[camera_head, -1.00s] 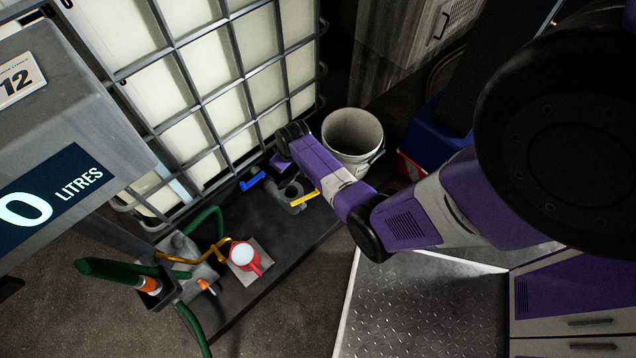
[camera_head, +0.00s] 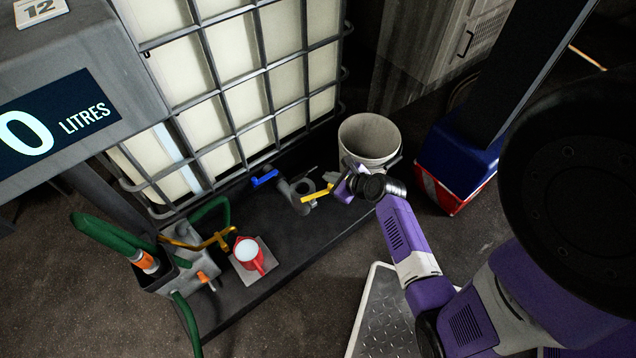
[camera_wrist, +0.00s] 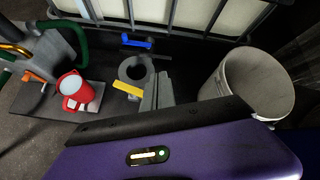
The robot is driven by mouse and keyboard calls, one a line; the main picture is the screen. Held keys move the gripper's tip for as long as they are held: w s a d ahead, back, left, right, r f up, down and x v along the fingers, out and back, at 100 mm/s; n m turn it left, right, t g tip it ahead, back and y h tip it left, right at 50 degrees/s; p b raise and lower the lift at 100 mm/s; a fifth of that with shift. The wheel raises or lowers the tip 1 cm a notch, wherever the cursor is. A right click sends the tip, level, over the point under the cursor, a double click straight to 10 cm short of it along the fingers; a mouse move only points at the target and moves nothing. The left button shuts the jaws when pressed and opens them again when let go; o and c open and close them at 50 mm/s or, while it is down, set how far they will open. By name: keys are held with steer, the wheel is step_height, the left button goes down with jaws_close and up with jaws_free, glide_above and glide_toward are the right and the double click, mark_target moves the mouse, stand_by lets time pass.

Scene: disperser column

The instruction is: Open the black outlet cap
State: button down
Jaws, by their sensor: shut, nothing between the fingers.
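The grey outlet (camera_head: 298,196) stands low in front of the caged tank, with a yellow lever (camera_head: 316,196) at its front and a blue handle (camera_head: 265,178) behind it to the left. In the wrist view the outlet shows as a grey ring (camera_wrist: 125,69) with a darker centre. I cannot make out a separate black cap against the dark floor tray. My gripper (camera_head: 334,180) is just right of the outlet, in front of the bucket. In the wrist view its grey fingers (camera_wrist: 156,90) are together and empty, close beside the ring. I cannot tell whether they touch it.
A white bucket (camera_head: 368,140) stands close behind my gripper. A red jug (camera_head: 249,252) stands on a small plate to the left, near green hoses (camera_head: 105,238). The tank's metal cage (camera_head: 230,115) rises behind the outlet. Bare tray lies in front of it.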

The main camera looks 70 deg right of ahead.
mark_target(303, 175)
steer(key=w+d+f+m+b, duration=0.3)
steer(key=w+f+m+b, duration=0.1)
steer(key=w+f, duration=0.1)
steer(key=shift+d+f, duration=0.3)
steer(key=shift+f, duration=0.2)
steer(key=shift+r, duration=0.1)
stand_by(0.5)
steer(key=shift+d+r+p, duration=0.1)
steer(key=shift+r+p, duration=0.1)
steer(key=shift+p, duration=0.95)
